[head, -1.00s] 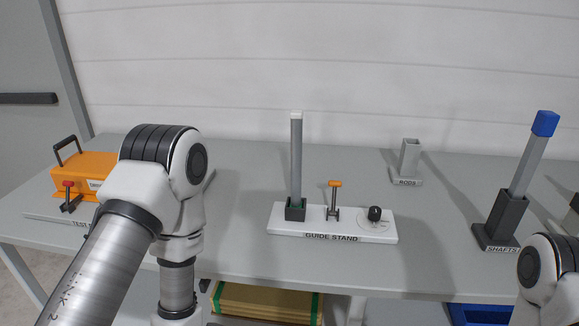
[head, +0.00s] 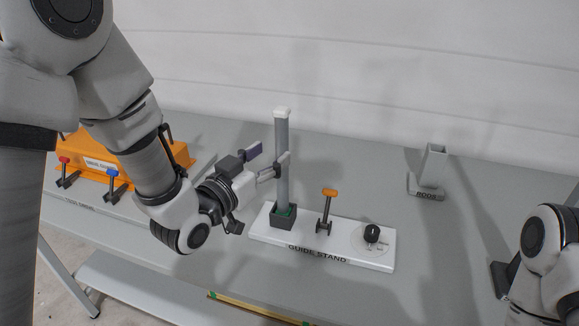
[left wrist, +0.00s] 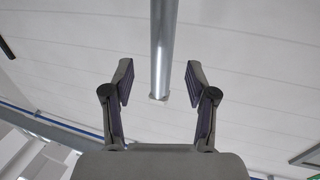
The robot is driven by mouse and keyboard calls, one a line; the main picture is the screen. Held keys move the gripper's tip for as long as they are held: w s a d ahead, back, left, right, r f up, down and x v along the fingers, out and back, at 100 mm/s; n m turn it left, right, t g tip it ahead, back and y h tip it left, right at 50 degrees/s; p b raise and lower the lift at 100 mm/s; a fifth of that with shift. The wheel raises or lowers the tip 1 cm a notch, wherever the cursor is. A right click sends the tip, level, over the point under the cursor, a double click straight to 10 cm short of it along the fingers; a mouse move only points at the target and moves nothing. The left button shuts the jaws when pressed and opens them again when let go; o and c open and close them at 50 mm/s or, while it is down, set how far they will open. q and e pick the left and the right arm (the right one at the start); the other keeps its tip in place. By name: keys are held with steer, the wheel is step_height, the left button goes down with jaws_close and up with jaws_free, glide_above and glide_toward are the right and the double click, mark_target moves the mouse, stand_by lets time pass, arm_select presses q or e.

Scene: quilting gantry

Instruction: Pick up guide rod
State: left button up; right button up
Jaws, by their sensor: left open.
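The guide rod (head: 282,170) is a grey rod with a white cap, upright in the dark square socket (head: 283,217) of the white guide stand (head: 320,250). In the left wrist view the rod (left wrist: 162,45) runs down from the top edge between the two open fingertips (left wrist: 158,83), with a gap on each side.
The guide stand also carries an orange-topped clamp (head: 327,205) and a black knob (head: 372,233). A grey rods holder (head: 433,168) stands at the back right. An orange device (head: 110,155) with red and blue clamps is at the left. Table between the stand and rods holder is clear.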

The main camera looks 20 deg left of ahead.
mark_target(278, 146)
arm_select(q)
steer(key=shift+w+r, duration=0.25)
steer(key=shift+w, duration=0.15)
steer(key=p+x, duration=0.2)
steer(key=x, duration=0.2)
steer(key=shift+w+d+f, duration=0.1)
steer(key=shift+w+f, duration=0.1)
steer(key=shift+w, duration=0.1)
steer(key=shift+w+d+f, duration=0.1)
steer(key=shift+w, duration=0.15)
steer(key=shift+s, duration=0.25)
steer(key=shift+c, duration=0.7)
jaws_close()
